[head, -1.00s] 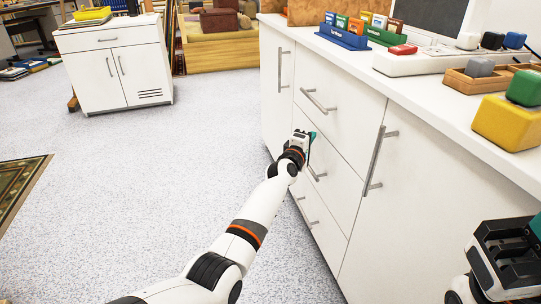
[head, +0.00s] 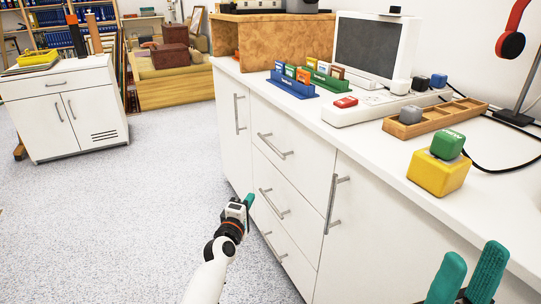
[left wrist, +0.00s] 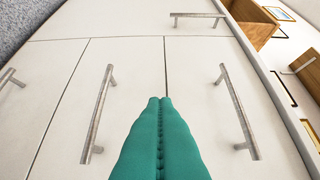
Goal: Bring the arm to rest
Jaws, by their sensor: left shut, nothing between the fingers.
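My left gripper (head: 247,203) is in front of the white cabinet's drawers in the head view, low and near the middle drawer handle. In the left wrist view its green fingers (left wrist: 161,101) are together with nothing between them. They point at the cabinet front (left wrist: 130,60), between bar handles. My right gripper (head: 470,275) shows at the bottom right of the head view, with two green fingertips standing apart and nothing seen between them. Its base is cut off by the frame edge.
The white counter (head: 300,108) holds a yellow block (head: 438,174) with a green block on it, a wooden tray (head: 440,117), card racks (head: 291,86) and a monitor (head: 375,50). Drawer handles (head: 275,147) stick out. The speckled floor (head: 130,220) at left is clear.

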